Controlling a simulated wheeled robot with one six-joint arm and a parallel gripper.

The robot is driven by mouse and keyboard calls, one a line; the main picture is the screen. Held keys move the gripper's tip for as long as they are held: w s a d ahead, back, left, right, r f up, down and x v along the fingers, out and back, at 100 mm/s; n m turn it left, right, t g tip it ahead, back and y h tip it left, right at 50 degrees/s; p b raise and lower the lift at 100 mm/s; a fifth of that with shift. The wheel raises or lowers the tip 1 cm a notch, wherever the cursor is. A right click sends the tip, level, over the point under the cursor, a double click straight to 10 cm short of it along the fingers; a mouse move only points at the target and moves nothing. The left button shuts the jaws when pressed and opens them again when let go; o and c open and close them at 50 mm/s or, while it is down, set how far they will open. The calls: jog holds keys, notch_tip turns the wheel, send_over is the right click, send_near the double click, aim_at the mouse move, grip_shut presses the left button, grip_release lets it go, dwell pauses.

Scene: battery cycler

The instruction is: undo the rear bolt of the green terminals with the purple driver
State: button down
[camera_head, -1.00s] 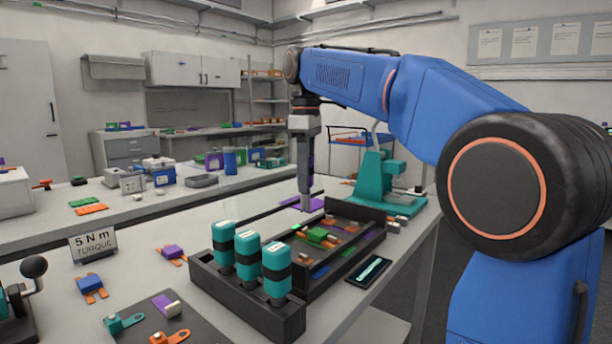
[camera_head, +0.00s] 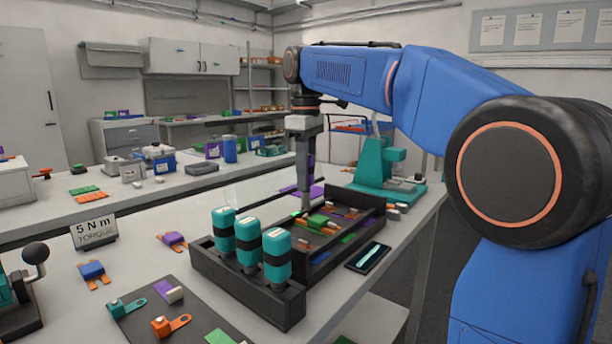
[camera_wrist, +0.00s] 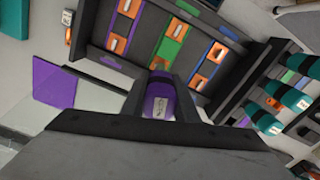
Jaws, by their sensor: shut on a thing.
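My gripper (camera_head: 305,206) is shut on the purple driver (camera_wrist: 160,101), which shows between the jaws in the wrist view. The gripper points down near the far left end of the dark tray (camera_head: 352,199). The green terminals (camera_head: 318,221) lie in that tray. In the wrist view the green terminals (camera_wrist: 172,45) have orange tabs and sit between a purple and a blue set, ahead of the driver. The driver's tip is hidden, so I cannot tell whether it touches anything. The rear bolt is too small to make out.
A dark rack (camera_head: 208,265) with three teal drivers (camera_head: 249,242) stands in front of the tray. A dark display (camera_head: 368,257) lies to its right. A teal stand (camera_head: 376,163) is behind. A purple sheet (camera_wrist: 53,82) lies beside the tray.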

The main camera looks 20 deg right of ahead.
jog(key=shift+f, duration=0.4)
dwell(0.5)
jog(key=shift+f, duration=0.35)
jog(key=shift+f, duration=0.3)
dwell(0.4)
dwell(0.5)
jog(key=shift+n, duration=1.5)
